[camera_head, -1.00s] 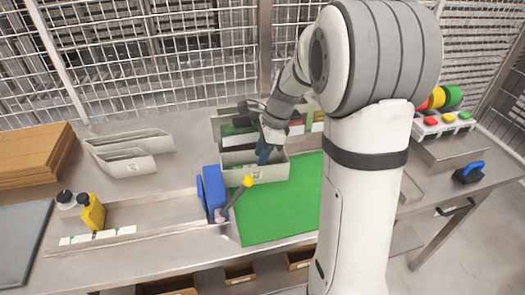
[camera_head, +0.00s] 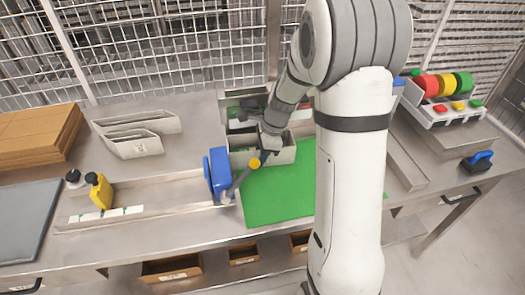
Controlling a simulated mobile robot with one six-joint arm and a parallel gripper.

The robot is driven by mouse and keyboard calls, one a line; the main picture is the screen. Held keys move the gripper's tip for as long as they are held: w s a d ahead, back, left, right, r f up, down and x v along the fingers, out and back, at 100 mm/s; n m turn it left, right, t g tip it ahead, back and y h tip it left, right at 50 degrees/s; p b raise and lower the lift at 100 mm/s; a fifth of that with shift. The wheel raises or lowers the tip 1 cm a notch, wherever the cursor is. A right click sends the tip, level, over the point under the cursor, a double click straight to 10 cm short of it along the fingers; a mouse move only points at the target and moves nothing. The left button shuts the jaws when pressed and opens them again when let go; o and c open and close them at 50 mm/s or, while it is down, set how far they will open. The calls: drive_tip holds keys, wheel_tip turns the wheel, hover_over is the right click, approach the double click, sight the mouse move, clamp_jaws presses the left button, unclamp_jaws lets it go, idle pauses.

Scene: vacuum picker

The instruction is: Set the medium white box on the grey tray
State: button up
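Two white open-top boxes (camera_head: 140,146) of different sizes stand together at the back left of the bench; I cannot tell which is the medium one. Another pale open-top box (camera_head: 285,155) stands at the back edge of the green mat. My gripper (camera_head: 268,145) is at this box's left part, pointing down at or just above its opening. Its fingertips are small and partly hidden, so I cannot tell whether it is open or touching the box. A flat grey tray-like slab (camera_head: 25,222) lies at the far left front, empty.
A yellow bottle (camera_head: 100,192) and a stack of brown cardboard (camera_head: 38,138) are at left. Coloured rolls (camera_head: 445,84) stand at right. Wire mesh closes the back.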

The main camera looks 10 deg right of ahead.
drive_tip(key=shift+c, duration=0.3)
clamp_jaws()
drive_tip(key=shift+s, duration=0.1)
